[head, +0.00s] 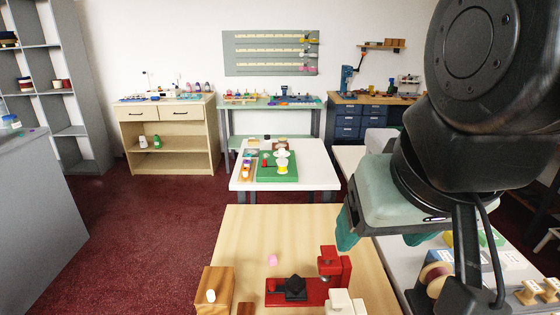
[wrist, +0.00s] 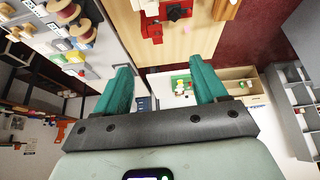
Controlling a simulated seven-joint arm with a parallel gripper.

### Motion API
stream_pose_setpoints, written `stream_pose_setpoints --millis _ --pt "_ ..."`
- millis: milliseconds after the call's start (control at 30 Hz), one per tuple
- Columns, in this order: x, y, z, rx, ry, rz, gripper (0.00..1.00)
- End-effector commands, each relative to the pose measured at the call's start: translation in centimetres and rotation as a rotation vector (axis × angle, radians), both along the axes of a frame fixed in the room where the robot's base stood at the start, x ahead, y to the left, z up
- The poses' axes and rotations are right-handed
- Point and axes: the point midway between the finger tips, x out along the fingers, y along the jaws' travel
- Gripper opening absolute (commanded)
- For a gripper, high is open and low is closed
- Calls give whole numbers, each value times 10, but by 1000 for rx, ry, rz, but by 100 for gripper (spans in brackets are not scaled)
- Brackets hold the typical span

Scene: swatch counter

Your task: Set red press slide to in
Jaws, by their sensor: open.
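The red press (head: 312,293) sits on the light wooden table in front, with a flat red base, a black knob (head: 293,285) on it and a red upright block (head: 333,264) at its right end. In the wrist view the red press (wrist: 152,26) is at the top, with the black knob (wrist: 178,13) beside it. My gripper (head: 347,230) has teal fingers and hangs above and to the right of the press in the head view. In the wrist view my gripper (wrist: 162,78) is open, its two fingers wide apart with nothing held. How far the slide is in cannot be told.
A wooden block with a white peg (head: 211,296) stands left of the press, and a pink piece (head: 272,259) lies behind it. A white part (head: 342,301) stands close in front. Wooden spools (head: 437,277) are on the right-hand counter. The table's back left is clear.

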Motion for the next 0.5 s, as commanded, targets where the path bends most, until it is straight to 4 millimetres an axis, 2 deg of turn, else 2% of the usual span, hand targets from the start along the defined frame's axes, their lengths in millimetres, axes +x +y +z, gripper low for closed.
stream_pose_setpoints --millis 267,433,500 --pt "0 0 0 0 0 0 71" --pt "8 2 -2 20 16 -12 47" --pt "20 6 -5 52 37 -33 46"
